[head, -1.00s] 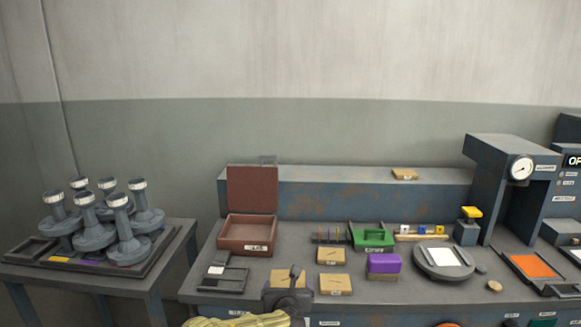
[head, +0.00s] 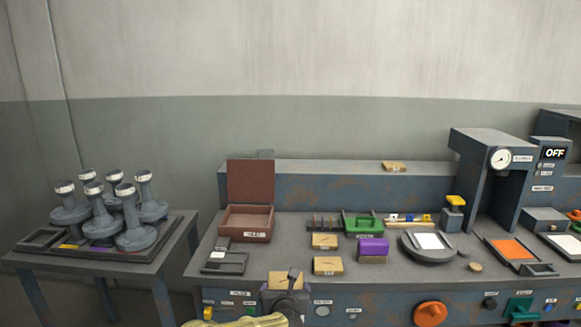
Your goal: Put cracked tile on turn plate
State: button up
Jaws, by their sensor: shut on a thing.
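My gripper (head: 289,284) is at the bottom middle, seen from behind, shut on a tan tile (head: 277,276). The tile overlaps the bench's front edge in the picture. My gripper hides part of it, so I cannot tell whether it is cracked. Two similar tan tiles with a dark line, a rear one (head: 325,241) and a front one (head: 328,266), lie on the bench to its right. The turn plate (head: 414,254) is a round grey disc further right, with a white square (head: 428,240) on top. My gripper is well apart from it.
A purple block (head: 373,245) and a green tray (head: 358,225) stand between the tiles and the turn plate. An open brown box (head: 245,222) is at the left. A gauge press (head: 490,160) and orange-topped tray (head: 513,250) are right. Another tan tile (head: 394,167) lies on the back ledge.

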jog(key=s+d+f+m+h, duration=0.25)
jog(key=d+f, duration=0.25)
jog(key=d, duration=0.4)
jog(key=s+d+f+m+h, duration=0.1)
jog(key=s+d+f+h, duration=0.15)
jog(key=d+f, duration=0.5)
notch_tip(320, 180, up, 6)
jog(key=s+n+y+p, duration=0.3)
jog(key=y+p, duration=0.1)
jog(key=p, duration=0.9)
jog(key=shift+d+f+y, duration=0.15)
jog(key=shift+d+y, duration=0.25)
jog(key=shift+d, duration=0.05)
jog(key=shift+w, duration=0.1)
jog(key=shift+s+a, duration=0.15)
jog(key=shift+s, duration=0.65)
